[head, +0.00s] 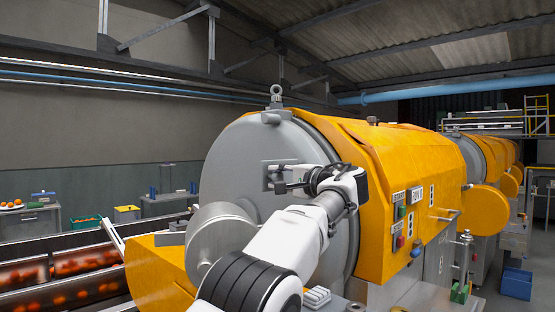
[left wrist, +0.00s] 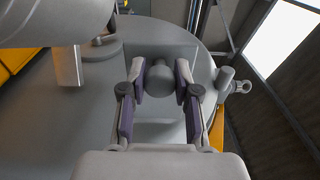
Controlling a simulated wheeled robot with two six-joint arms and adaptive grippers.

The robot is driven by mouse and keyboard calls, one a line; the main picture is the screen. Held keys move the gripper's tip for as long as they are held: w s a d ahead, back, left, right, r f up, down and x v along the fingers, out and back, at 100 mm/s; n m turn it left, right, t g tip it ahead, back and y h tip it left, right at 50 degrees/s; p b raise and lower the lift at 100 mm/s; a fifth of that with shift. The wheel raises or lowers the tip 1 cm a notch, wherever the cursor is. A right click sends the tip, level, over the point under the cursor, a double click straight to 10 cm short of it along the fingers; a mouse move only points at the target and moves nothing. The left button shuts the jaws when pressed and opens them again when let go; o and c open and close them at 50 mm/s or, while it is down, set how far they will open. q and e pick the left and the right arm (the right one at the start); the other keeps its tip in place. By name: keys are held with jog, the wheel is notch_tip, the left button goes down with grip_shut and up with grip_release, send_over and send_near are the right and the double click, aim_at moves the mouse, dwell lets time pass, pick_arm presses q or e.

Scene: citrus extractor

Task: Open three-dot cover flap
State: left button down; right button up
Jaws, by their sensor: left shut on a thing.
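A grey round-ended knob (left wrist: 161,82) stands out from the large grey drum end plate (head: 240,150). My left gripper (head: 288,186) is at a small grey bracket on that plate. In the left wrist view the dark-padded fingers of my left gripper (left wrist: 161,70) are closed in on both sides of the knob. The yellow machine side carries a small white plate with dark dots (head: 432,195); the dots are too small to count surely. I cannot tell which panel is the three-dot cover flap. My right gripper is not in view.
A lifting eye (left wrist: 240,83) sits on the drum rim. A conveyor with orange fruit (head: 75,265) runs at the left. More yellow machines (head: 487,150) stand at the right.

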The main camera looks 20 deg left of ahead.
pick_arm(q)
jog(key=shift+d+g, duration=0.1)
jog(key=shift+g, duration=0.2)
jog(key=c, duration=0.8)
grip_release()
jog(key=shift+c, duration=0.2)
jog(key=v, duration=0.7)
jog(key=shift+d+f, duration=0.15)
jog(key=shift+f, duration=0.05)
